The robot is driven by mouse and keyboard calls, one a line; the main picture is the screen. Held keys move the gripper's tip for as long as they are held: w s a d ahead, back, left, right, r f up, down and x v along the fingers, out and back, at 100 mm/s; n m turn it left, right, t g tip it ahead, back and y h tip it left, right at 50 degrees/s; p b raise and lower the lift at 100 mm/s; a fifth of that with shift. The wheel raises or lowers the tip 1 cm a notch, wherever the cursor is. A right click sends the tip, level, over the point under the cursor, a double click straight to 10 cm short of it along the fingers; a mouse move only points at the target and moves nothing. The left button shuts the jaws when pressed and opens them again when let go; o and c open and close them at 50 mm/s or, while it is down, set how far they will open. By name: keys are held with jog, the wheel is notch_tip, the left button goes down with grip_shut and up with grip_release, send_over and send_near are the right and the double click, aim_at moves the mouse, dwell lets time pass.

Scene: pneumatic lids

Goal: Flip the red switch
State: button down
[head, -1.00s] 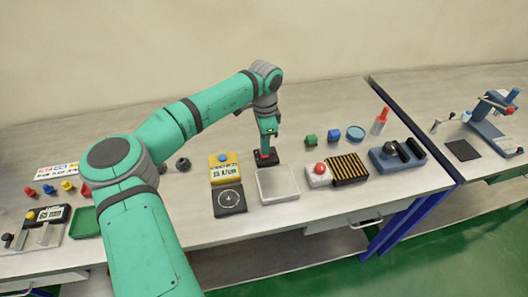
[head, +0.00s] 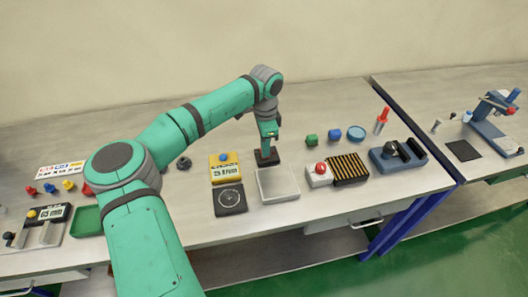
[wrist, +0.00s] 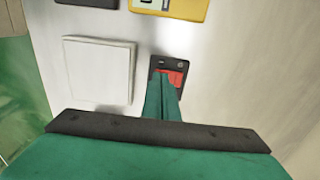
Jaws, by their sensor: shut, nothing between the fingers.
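The red switch (wrist: 175,77) is a red rocker in a small black housing (wrist: 166,63), partly covered by my fingers in the wrist view. In the head view the black housing (head: 267,158) stands on the bench behind the pale square plate, and its red part does not show clearly. My gripper (head: 268,145) points down just over the housing. In the wrist view my shut fingers (wrist: 163,80) overlap the near-left part of the rocker and hold nothing. I cannot tell whether they touch it.
A pale square plate (head: 278,184) lies close by in front. A red button box (head: 319,174) and a striped black block (head: 349,168) are to the right. The bench behind the switch is clear.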

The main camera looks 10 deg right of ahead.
notch_tip(320, 180, up, 7)
jog(key=shift+w, duration=0.15)
dwell(0.9)
jog(key=shift+d+f, duration=0.1)
jog(key=shift+d, duration=0.05)
jog(key=shift+a, duration=0.25)
jog(key=shift+d, duration=0.1)
